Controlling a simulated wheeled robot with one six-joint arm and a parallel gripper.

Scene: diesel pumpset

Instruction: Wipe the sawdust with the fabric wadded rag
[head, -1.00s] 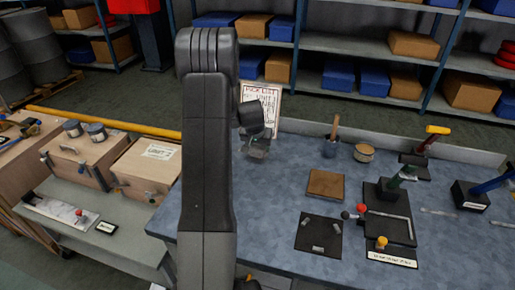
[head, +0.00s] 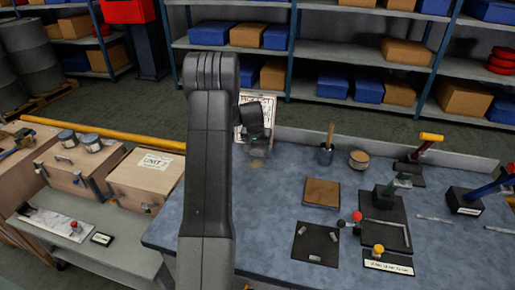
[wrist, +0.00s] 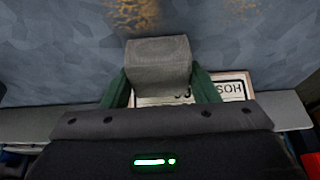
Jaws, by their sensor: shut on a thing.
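My gripper (wrist: 160,85) is shut on a grey, block-like wad, the fabric wadded rag (wrist: 158,62). The green fingers press it from both sides in the wrist view. In the head view my gripper (head: 257,146) is at the back left of the blue-grey bench, in front of a white sign; the rag is small and unclear there. A brown speckled patch of sawdust (wrist: 135,12) lies on the bench at the top of the wrist view, with a fainter patch to its right. A faint brown spot of sawdust (head: 256,165) shows just below the gripper in the head view.
A brown square block (head: 322,193), a black mat (head: 315,244), a cup with a brush (head: 326,155) and tool stands occupy the right. Wooden crates (head: 145,175) stand left. Bench between gripper and block is clear.

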